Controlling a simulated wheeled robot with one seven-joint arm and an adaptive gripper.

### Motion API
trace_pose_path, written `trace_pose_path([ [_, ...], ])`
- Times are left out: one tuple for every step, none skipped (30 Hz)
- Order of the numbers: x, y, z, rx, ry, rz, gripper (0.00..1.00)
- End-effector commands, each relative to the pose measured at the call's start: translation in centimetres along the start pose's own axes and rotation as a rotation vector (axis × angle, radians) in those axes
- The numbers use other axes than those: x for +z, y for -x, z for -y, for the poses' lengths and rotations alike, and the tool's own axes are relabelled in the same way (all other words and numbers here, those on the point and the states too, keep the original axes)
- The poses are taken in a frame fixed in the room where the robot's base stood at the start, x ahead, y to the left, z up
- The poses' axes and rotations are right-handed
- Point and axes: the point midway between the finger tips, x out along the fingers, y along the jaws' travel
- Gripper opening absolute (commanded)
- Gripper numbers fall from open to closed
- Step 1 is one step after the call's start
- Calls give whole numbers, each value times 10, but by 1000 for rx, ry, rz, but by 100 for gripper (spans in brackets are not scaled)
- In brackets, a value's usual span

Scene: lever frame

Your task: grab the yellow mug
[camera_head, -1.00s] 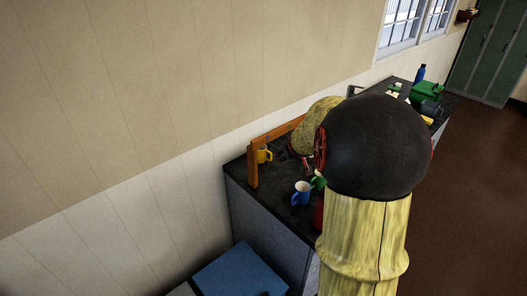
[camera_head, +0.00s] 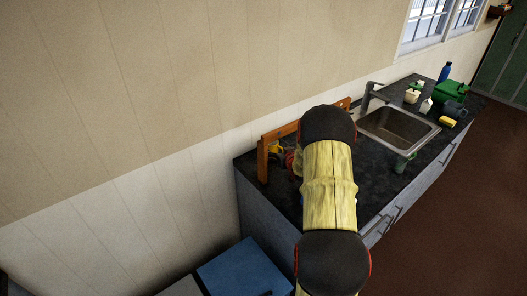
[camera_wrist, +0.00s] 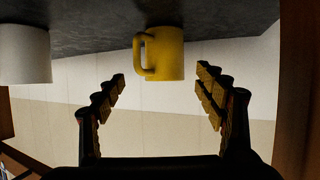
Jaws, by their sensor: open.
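The yellow mug (camera_wrist: 166,55) hangs upside down in the wrist view because that view is inverted, and it stands on the dark counter with its handle on the left. My gripper (camera_wrist: 160,80) is open, with one finger on each side of the mug's width and the mug beyond the fingertips. Nothing is between the fingers. In the head view only a small part of the yellow mug (camera_head: 275,150) shows beside the wooden frame; my arm hides much of that area and my gripper.
A white mug (camera_wrist: 24,54) stands to the left in the wrist view. A wooden frame (camera_head: 262,160) stands at the counter's left end by the wall. The sink (camera_head: 397,128), a green box (camera_head: 449,90) and a blue bottle (camera_head: 444,72) are farther right.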

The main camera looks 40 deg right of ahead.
Motion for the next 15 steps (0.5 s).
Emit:
trace_pose_path([
  [1, -4, 1, -5, -5, -9, 71],
  [1, -6, 2, -8, -7, -11, 71],
  [2, -10, 3, -9, -9, -12, 71],
  [2, -13, 3, -10, -9, -13, 71],
  [2, -16, 3, -10, -9, -13, 71],
  [2, -20, 3, -9, -9, -12, 71],
  [2, -24, 3, -9, -9, -11, 71],
  [2, -26, 3, -9, -9, -10, 71],
  [2, -30, 3, -9, -9, -11, 71],
  [2, -32, 3, -9, -9, -12, 71],
  [2, -35, 3, -9, -9, -12, 71],
  [2, -40, 3, -9, -9, -12, 71],
  [2, -44, 3, -9, -9, -12, 71],
  [3, -48, 4, -9, -9, -12, 71],
  [4, -54, 4, -9, -9, -10, 71],
])
